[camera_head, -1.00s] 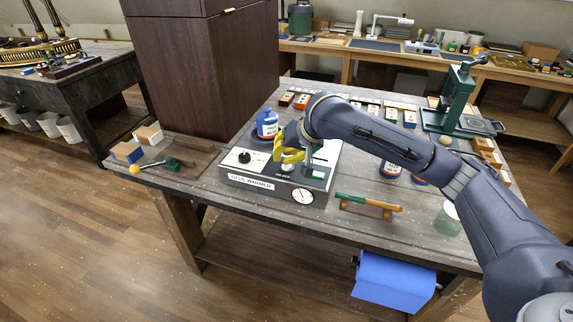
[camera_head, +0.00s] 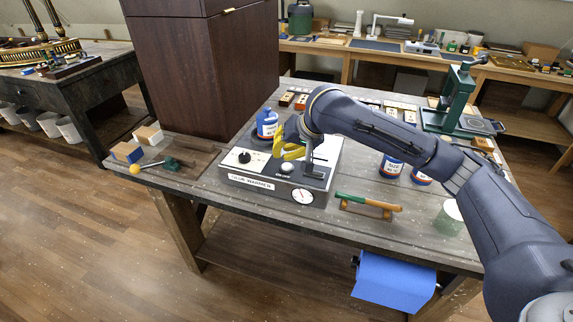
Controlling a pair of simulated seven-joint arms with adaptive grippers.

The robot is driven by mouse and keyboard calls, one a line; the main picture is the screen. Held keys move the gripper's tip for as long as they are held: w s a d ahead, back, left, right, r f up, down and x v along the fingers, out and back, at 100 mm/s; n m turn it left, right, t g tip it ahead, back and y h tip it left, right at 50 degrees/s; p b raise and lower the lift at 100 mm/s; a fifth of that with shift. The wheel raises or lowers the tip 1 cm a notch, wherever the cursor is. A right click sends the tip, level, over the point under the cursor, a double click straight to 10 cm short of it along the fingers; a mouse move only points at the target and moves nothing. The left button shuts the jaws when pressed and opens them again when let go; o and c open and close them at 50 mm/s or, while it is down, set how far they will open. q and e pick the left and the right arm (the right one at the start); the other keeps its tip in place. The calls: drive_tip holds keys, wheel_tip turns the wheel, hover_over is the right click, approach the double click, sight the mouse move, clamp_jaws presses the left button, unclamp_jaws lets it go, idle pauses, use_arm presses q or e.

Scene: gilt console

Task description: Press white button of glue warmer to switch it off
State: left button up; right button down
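The glue warmer (camera_head: 250,181) is a box with a pale top and a dark front marked "GLUE WARMER", near the table's front edge. Its round white button (camera_head: 287,167) shows on the top, left of a small dark panel (camera_head: 316,170) that shows no green. A black knob (camera_head: 244,157) is farther left, and a round dial (camera_head: 302,196) is on the front. My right gripper (camera_head: 288,151), with yellow fingers, is just above and behind the white button and looks apart from it. Its finger gap is unclear. My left gripper is not in view.
A tall dark cabinet (camera_head: 205,70) stands at the back left. My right arm spans the table's right side.

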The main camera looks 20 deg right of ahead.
drive_tip(key=shift+r, duration=0.15)
drive_tip(key=shift+r, duration=2.9)
